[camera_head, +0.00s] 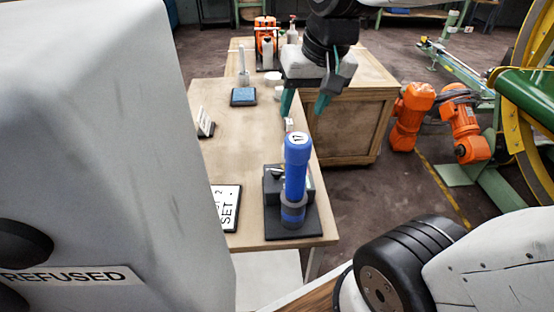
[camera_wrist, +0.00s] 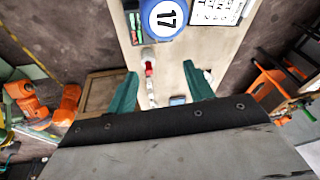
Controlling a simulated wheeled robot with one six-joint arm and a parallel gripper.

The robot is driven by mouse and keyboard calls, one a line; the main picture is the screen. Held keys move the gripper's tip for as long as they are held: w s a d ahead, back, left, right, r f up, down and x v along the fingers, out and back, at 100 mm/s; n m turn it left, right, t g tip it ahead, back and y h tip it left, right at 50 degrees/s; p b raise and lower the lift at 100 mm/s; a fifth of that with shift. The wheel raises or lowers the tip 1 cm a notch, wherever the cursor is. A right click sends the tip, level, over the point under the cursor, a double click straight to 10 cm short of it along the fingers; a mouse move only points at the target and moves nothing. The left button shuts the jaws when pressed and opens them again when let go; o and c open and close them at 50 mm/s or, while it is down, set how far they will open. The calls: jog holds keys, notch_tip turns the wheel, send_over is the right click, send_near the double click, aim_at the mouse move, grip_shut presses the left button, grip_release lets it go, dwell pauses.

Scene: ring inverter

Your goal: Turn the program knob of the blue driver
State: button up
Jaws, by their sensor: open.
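The blue driver (camera_head: 296,175) stands upright in a grey collar on a dark base plate at the near end of the wooden bench. Its round white top face reads "17" and also shows in the wrist view (camera_wrist: 166,18) at the top edge, where the rest of the driver is cut off or hidden. No separate knob can be made out. My gripper (camera_head: 305,103) is above the bench, farther back than the driver and apart from it. Its two green fingers are spread with nothing held; they also show in the wrist view (camera_wrist: 162,88).
A sign reading "SET" (camera_head: 226,208) lies left of the driver. A small white thing (camera_head: 289,124) stands behind it. A blue pad (camera_head: 243,96) is farther back. A large grey body marked "REFUSED" (camera_head: 130,170) fills the left. A wooden crate (camera_head: 345,125) stands behind the bench's right side.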

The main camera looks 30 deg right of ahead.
aim_at(277, 170)
jog(key=w+f+m+g+y, duration=0.3)
jog(key=w+f+m+g, duration=0.5)
jog(key=f, duration=0.5)
jog(key=shift+t, duration=0.9)
jog(key=shift+w+d+f+x, duration=0.1)
jog(key=shift+w+x, duration=0.05)
jog(key=shift+x, duration=1.1)
jog(key=shift+w+d+f+x, duration=0.1)
jog(key=shift+w+d+x, duration=0.05)
jog(key=shift+x, duration=1.15)
jog(key=shift+w+d+f+x, duration=0.1)
jog(key=shift+w+x, duration=0.05)
jog(key=shift+x, duration=1.1)
jog(key=c, duration=1)
